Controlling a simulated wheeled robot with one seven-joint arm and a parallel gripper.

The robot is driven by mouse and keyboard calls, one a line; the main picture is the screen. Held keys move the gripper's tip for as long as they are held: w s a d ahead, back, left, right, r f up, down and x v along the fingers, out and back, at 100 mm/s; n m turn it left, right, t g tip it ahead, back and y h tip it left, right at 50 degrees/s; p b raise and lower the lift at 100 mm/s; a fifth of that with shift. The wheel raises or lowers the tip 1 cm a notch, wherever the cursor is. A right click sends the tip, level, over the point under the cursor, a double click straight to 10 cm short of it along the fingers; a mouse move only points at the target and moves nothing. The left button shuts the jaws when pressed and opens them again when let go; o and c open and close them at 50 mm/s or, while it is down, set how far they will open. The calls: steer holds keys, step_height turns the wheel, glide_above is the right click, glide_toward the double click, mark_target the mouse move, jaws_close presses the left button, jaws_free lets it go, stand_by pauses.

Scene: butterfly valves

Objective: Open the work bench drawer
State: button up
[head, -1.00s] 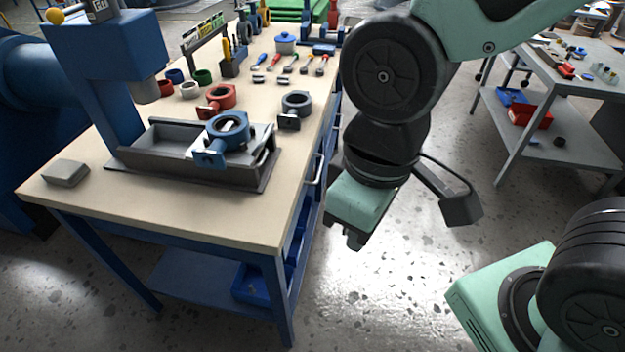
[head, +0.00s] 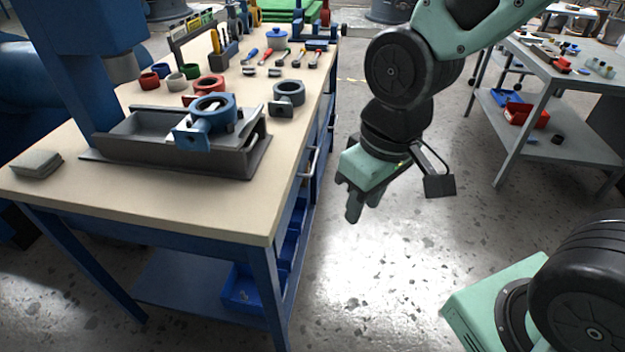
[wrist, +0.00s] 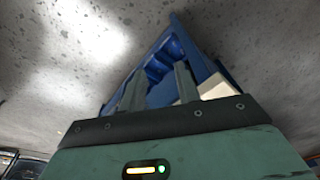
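The work bench (head: 190,222) has a pale top and a blue frame. On its right side, just under the top, is a blue drawer front with a silver bar handle (head: 311,162), seen at a steep angle; the drawer looks shut. My gripper (head: 363,208) hangs right of the handle, apart from it over the aisle, with its fingers pointing down. The wrist view shows the two fingers (wrist: 160,85) spread with nothing between them. Past them are the blue bench side (wrist: 170,45) and a bit of pale top (wrist: 215,88).
A blue vise or press with a grey tray (head: 220,160) and a blue valve body (head: 207,118) stands on the bench. Blue bins (head: 240,290) sit on the lower shelf. A grey table (head: 580,80) stands at the right. The floor between is clear.

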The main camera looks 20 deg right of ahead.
steer(key=w+d+f+m+t+b, duration=0.1)
steer(key=w+d+f+m+b, duration=0.1)
steer(key=w+d+f+b, duration=0.3)
steer(key=w+d+f+m+t+b, duration=0.1)
steer(key=d+f+b, duration=0.1)
steer(key=f, duration=0.4)
steer(key=w+d+f+m+t+b, duration=0.1)
steer(key=w+d+f+m+b, duration=0.1)
steer(key=w+d+f+b, duration=0.3)
steer(key=m+t+y+b, duration=0.4)
steer(key=m+t+b, duration=0.2)
steer(key=m+t, duration=0.95)
glide_toward(314, 160)
steer(key=shift+m+g, duration=0.35)
steer(key=shift+g, duration=0.1)
steer(key=b+x, duration=0.2)
steer(key=x, duration=0.8)
steer(key=shift+d+r, duration=0.1)
steer(key=shift+s, duration=0.1)
